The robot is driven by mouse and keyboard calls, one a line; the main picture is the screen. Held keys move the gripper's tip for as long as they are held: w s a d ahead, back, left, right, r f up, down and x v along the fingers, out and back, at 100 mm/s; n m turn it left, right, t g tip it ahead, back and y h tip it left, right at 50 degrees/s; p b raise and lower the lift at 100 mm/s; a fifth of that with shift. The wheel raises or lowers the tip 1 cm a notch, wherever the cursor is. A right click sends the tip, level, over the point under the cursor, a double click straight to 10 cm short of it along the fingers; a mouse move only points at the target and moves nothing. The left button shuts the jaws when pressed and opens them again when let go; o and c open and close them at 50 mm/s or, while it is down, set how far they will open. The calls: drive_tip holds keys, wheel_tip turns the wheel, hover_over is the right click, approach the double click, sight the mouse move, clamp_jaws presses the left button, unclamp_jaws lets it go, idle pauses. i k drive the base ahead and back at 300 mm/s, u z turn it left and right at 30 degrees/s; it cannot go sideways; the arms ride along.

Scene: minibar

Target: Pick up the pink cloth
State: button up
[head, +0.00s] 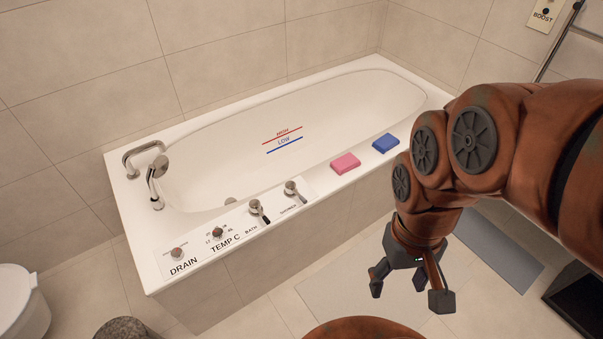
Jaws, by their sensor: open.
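The pink cloth (345,163) is a small folded block lying on the near rim of the white bathtub. A blue cloth (386,143) of like shape lies to its right on the same rim, a small gap apart. My gripper (408,293) is open and empty, pointing down over the floor in front of the tub. It is to the right of the pink cloth and lower in the picture, clear of it. The pink cloth is in full view.
The bathtub (140,232) has a control panel with several knobs and levers left of the pink cloth. A faucet (156,180) stands at its left end. Tiled walls close off the back. A pale mat (335,295) and a grey mat (500,252) lie on the floor. A white fixture (20,305) is at the lower left.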

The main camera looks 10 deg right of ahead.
sight(341, 165)
drive_tip(key=z, duration=1.75)
drive_tip(key=i, duration=2.25)
drive_tip(key=u, duration=4.05)
